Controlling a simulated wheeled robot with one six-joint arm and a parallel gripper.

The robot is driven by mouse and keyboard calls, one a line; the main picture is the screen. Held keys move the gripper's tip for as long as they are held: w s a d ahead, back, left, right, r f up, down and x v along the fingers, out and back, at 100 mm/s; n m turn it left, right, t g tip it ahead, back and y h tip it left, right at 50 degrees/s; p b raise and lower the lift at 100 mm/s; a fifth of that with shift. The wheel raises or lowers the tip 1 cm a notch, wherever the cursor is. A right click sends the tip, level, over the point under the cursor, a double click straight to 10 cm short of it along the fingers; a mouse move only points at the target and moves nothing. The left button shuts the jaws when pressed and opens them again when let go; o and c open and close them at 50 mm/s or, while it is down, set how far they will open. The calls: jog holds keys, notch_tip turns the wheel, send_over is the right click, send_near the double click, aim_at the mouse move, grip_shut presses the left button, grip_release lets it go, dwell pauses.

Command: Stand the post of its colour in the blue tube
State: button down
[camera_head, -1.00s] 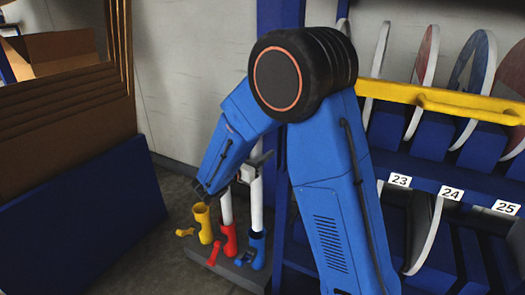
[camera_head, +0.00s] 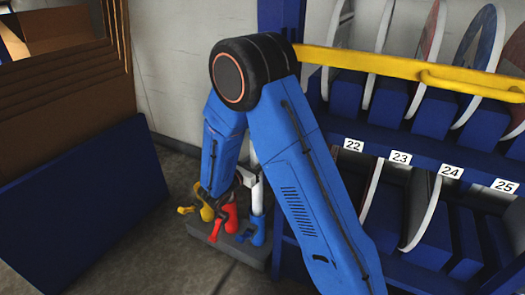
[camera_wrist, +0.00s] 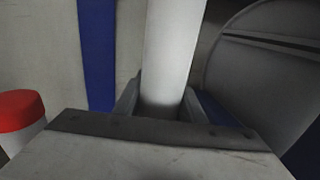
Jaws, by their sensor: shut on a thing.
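The blue tube (camera_head: 252,232) stands at the right end of a low grey base, beside the red tube (camera_head: 227,222) and the yellow tube (camera_head: 207,212). A white post (camera_head: 257,197) rises upright from the blue tube's mouth, apparently inside it. My gripper (camera_wrist: 160,98) is shut on a white post (camera_wrist: 172,45) in the wrist view. In the head view my gripper (camera_head: 248,177) is at the upper part of the post over the blue tube. The held post's end and any colour mark are hidden. A red-capped white post (camera_wrist: 22,112) stands left in the wrist view.
A blue rack (camera_head: 430,150) with numbered labels, upright round signs and a yellow rail (camera_head: 400,70) stands close on the right. Brown stacked boards (camera_head: 65,100) and a blue panel (camera_head: 90,200) are on the left. Grey floor between is free.

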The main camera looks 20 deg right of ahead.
notch_tip(320, 180, down, 12)
dwell(0.7)
jog(key=shift+f, duration=1)
dwell(0.6)
jog(key=c, duration=1.1)
grip_release()
jog(key=shift+s, duration=0.1)
jog(key=v, duration=1.7)
jog(key=shift+s+a, duration=0.1)
jog(key=shift+a, duration=0.1)
